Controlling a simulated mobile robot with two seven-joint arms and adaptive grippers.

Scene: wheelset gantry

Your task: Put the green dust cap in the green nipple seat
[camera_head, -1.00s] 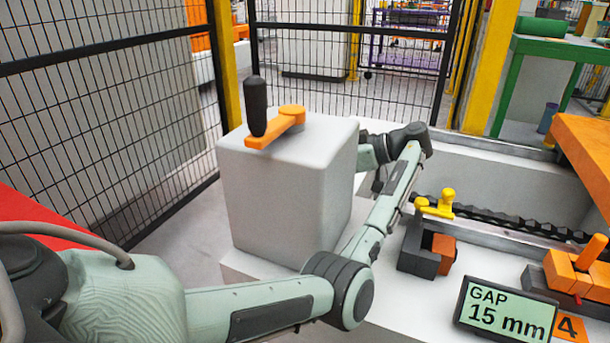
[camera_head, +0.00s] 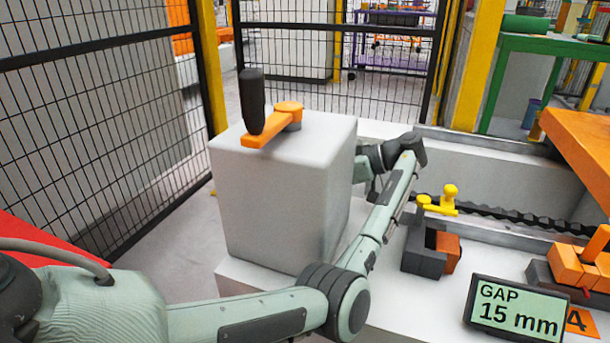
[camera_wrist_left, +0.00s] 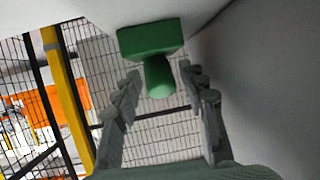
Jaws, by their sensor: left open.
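In the left wrist view a green block (camera_wrist_left: 150,38), which looks like the green nipple seat, sits against a pale grey surface. A rounded green piece (camera_wrist_left: 159,78), which looks like the dust cap, sticks out from it toward the camera. The two touch in this view; I cannot tell how deep the cap sits. My left gripper (camera_wrist_left: 160,73) is open, one finger on each side of the green piece, with visible gaps. In the head view my left arm reaches behind the grey box, which hides the gripper and green parts. My right gripper is in neither view.
The grey box (camera_head: 280,190) with an orange crank and black handle stands in the middle. Right of it are a dark block with a yellow knob (camera_head: 438,203), an orange clamp (camera_head: 580,262) and a gap display (camera_head: 515,308). Mesh fencing (camera_head: 100,130) stands at the left.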

